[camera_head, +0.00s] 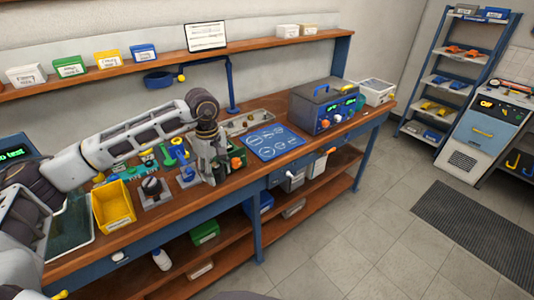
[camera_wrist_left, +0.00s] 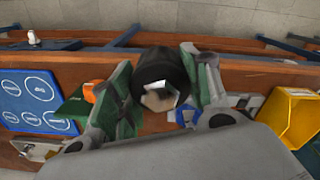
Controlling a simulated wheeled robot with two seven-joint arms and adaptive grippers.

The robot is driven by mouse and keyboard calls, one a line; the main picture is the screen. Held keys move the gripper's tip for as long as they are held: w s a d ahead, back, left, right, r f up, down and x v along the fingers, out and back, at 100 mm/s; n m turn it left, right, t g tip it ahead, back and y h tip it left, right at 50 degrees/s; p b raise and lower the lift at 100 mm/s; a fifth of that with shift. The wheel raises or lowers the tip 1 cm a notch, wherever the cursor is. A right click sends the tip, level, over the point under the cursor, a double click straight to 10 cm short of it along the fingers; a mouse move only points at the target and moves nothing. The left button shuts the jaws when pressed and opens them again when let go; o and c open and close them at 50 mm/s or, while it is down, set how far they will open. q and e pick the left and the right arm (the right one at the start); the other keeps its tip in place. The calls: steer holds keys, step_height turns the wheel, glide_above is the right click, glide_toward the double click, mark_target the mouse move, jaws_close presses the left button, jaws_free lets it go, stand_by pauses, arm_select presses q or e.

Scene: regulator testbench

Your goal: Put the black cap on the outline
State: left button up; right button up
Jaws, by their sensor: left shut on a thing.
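My left gripper (camera_head: 214,172) points down over the workbench, left of the blue mat (camera_head: 274,142) with white outlines. In the left wrist view, my left gripper (camera_wrist_left: 158,90) has its green-padded fingers shut on the black cap (camera_wrist_left: 160,66). The cap is round and dark, with a pale angular patch facing the camera. I cannot make out the held cap in the head view. The blue mat (camera_wrist_left: 38,98) also shows at the left of the wrist view, apart from the cap. My right gripper is not in view.
A blue-grey control box (camera_head: 325,105) stands beyond the mat. A yellow bin (camera_head: 113,206) and a plate with a black round part (camera_head: 152,187) lie left of the gripper. A blue stand (camera_head: 231,85) rises behind. The mat's surface is clear of objects.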

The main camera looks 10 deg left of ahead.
arm_select(q)
steer(key=s+d+f+m, duration=0.1)
steer(key=d+f+m, duration=0.2)
steer(key=f+m, duration=0.4)
steer(key=s+d+f+m, duration=0.2)
steer(key=d+f+m, duration=0.2)
steer(key=f, duration=0.5)
steer(key=m, duration=0.2)
steer(key=shift+m, duration=0.4)
steer(key=shift+a, duration=0.1)
stand_by(0.4)
